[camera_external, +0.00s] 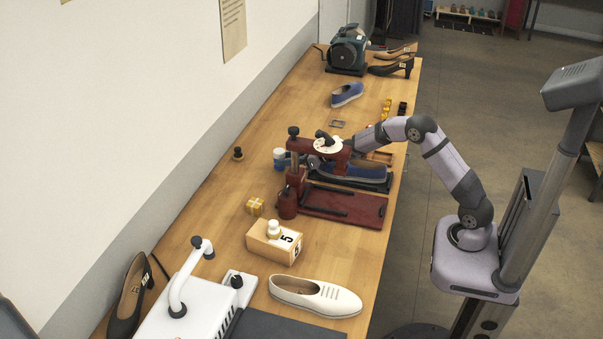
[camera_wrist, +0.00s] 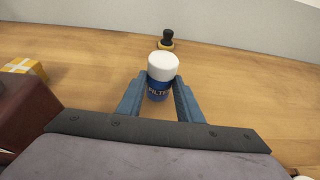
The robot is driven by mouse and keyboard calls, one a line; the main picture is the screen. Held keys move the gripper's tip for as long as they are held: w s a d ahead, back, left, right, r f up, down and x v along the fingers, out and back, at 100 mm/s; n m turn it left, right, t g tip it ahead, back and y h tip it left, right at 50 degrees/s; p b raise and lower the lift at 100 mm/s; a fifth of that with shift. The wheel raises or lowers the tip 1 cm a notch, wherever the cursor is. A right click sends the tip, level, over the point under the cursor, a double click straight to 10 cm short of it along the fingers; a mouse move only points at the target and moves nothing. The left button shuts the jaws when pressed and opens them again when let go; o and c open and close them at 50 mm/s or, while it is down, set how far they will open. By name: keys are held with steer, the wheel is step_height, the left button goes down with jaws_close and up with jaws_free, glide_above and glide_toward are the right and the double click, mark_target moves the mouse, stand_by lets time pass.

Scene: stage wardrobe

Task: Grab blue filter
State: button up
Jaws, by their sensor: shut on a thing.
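The blue filter, a small cylinder with a white top and a blue band lettered "FILTE", is between the fingers of my gripper (camera_wrist: 158,90) in the wrist view. Its white top (camera_wrist: 163,66) and blue band (camera_wrist: 157,95) show there. In the external view the filter (camera_external: 279,158) is on the wooden table's wall side, left of the red press. My gripper is shut on it, a finger on either side. The arm reaches over from the right, and the press hides most of the gripper in the external view. I cannot tell whether the filter touches the table.
The red press (camera_external: 345,205) with a blue shoe (camera_external: 352,171) stands close by. A small dark knob-topped piece (camera_external: 238,153) sits near the wall. A yellow ribboned box (camera_external: 255,206) and a numbered wooden block (camera_external: 272,243) lie nearer. Bare wood surrounds the filter wallward.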

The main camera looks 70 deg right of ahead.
step_height(320, 180, up, 9)
steer(key=p, duration=0.1)
stand_by(0.3)
steer(key=shift+r, duration=0.15)
